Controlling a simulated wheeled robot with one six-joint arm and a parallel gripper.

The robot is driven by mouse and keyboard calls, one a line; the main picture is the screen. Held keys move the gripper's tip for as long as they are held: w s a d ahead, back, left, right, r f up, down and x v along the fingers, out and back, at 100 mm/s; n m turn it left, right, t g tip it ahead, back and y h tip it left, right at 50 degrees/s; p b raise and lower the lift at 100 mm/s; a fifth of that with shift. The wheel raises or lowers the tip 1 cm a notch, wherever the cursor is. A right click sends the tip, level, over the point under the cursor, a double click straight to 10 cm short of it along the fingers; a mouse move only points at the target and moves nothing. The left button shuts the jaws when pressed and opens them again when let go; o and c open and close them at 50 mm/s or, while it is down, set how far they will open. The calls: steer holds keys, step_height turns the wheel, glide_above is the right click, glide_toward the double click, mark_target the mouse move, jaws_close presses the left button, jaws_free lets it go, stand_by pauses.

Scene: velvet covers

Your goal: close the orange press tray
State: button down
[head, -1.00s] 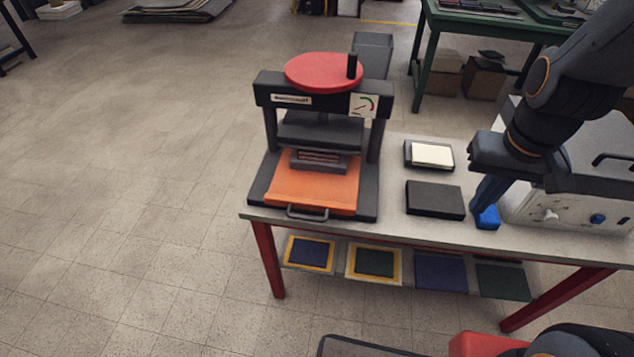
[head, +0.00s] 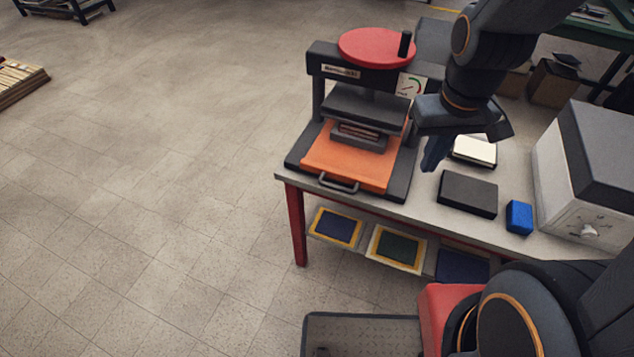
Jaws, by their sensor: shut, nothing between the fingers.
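The orange press tray (head: 322,157) lies in the base of a dark press (head: 331,112) topped by a red wheel (head: 372,47). The tray sticks out toward the table's front edge, with a grey handle (head: 338,185) on its front side. A dark block with a slot (head: 359,136) sits on the tray toward the rear, under the raised plate. My gripper (head: 430,165) points down just right of the press, above the table. Its fingers are shut and empty, apart from the tray and its handle.
A black box (head: 468,194), a blue block (head: 519,217) and a white pad in a dark holder (head: 474,150) are on the table right of the press. A white and grey machine (head: 590,170) stands at the far right.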

steer(key=w+a+f+n+h+p, duration=0.15)
steer(key=w+a+f+n, duration=0.4)
steer(key=n, duration=1.05)
steer(key=n+t+p, duration=0.1)
steer(key=n, duration=1.4)
glide_toward(340, 176)
steer(key=shift+y, duration=0.35)
steer(key=b+x, duration=0.1)
steer(key=x, duration=0.1)
steer(key=s+b+x, duration=0.1)
steer(key=b+x, duration=0.2)
steer(key=x, duration=0.2)
steer(key=shift+s+d+f+b, duration=0.25)
steer(key=shift+s+d+b, duration=0.05)
steer(key=shift+d, duration=0.1)
